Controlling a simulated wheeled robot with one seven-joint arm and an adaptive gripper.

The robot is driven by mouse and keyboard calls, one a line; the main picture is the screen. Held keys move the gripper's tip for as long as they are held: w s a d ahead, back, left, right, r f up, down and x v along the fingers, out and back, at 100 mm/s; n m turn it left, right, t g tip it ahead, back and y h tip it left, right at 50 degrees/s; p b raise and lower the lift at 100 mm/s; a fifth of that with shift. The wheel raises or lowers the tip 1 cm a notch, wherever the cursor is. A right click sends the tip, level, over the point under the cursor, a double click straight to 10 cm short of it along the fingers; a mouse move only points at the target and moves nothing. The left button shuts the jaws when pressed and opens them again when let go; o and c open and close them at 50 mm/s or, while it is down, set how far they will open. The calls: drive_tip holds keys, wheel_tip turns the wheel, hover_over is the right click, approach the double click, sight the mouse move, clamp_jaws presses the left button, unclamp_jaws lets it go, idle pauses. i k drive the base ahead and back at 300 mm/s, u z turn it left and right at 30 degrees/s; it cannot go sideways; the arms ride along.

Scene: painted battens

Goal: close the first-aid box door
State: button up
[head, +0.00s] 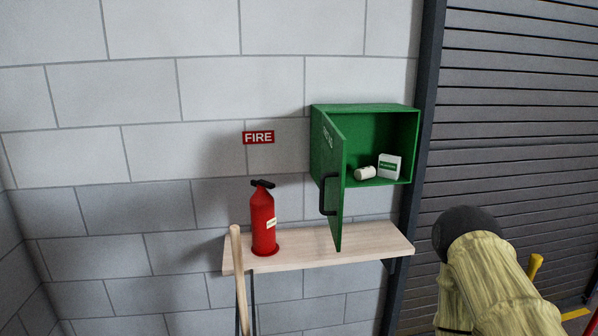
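The green first-aid box (409,147) is mounted on the block wall, above the right part of a shelf. Its door (335,170) is hinged at the left and stands wide open, swung out toward me. A dark handle (328,196) is on the door's outer face, which faces left. Inside the box are a white roll (365,173) and a white packet with a green label (389,166). My arm shows at the lower right, to the right of the box and below it. My gripper's fingers cannot be made out, so its opening is hidden.
A light wooden shelf (300,251) runs below the box and holds a red fire extinguisher (263,222) at its left. A wooden pole (238,265) leans at the shelf's left end. A dark post (424,110) and a roller shutter (520,130) stand to the right.

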sight(334, 147)
drive_tip(key=i, duration=0.95)
drive_tip(key=z, duration=2.15)
drive_tip(key=k, duration=0.85)
drive_tip(key=u, duration=1.45)
